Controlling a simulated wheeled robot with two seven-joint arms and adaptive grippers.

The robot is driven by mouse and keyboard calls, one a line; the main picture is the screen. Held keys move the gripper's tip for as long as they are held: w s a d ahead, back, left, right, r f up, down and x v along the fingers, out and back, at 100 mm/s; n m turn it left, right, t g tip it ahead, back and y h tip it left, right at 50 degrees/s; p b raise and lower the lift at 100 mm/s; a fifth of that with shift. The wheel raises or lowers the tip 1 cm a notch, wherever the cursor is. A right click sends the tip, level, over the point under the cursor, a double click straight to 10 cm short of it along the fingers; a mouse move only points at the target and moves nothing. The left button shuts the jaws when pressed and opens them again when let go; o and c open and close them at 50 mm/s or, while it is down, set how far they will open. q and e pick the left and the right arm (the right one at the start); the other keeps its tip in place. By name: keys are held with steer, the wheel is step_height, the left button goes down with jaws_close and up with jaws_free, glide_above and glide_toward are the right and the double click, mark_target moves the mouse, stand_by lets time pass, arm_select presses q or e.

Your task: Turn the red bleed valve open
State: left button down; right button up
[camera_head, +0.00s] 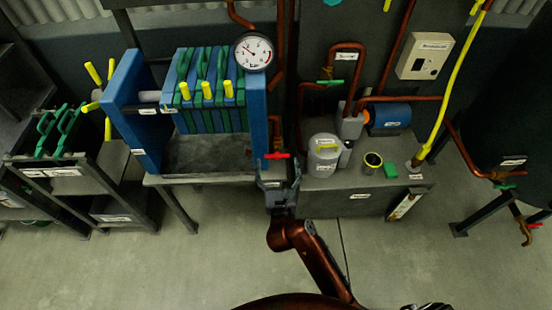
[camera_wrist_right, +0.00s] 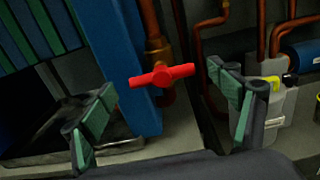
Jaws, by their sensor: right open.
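The red bleed valve (camera_head: 277,155) has a short bar handle on a copper pipe, beside the blue end plate of the press. In the right wrist view the red handle (camera_wrist_right: 161,76) lies roughly level, tilted slightly up to the right. My right gripper (camera_head: 278,178) is just in front of the valve in the head view. In the right wrist view its two green-padded fingers (camera_wrist_right: 165,100) are spread wide, with the handle between and beyond them, apart from both. My left gripper is not in view.
The blue filter press (camera_head: 132,115) with green plates and a pressure gauge (camera_head: 254,52) stands left of the valve. A grey canister (camera_head: 323,155) and blue motor (camera_head: 389,117) stand to the right. Copper pipes rise behind. The floor (camera_head: 200,260) in front is clear.

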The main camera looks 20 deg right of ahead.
mark_target(277, 154)
steer(key=shift+x, duration=1.25)
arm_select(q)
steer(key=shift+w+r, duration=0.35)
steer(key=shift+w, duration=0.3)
arm_select(e)
steer(key=shift+c, duration=0.7)
steer(key=c, duration=0.9)
steer(key=shift+a, duration=0.15)
steer(key=shift+c, duration=0.6)
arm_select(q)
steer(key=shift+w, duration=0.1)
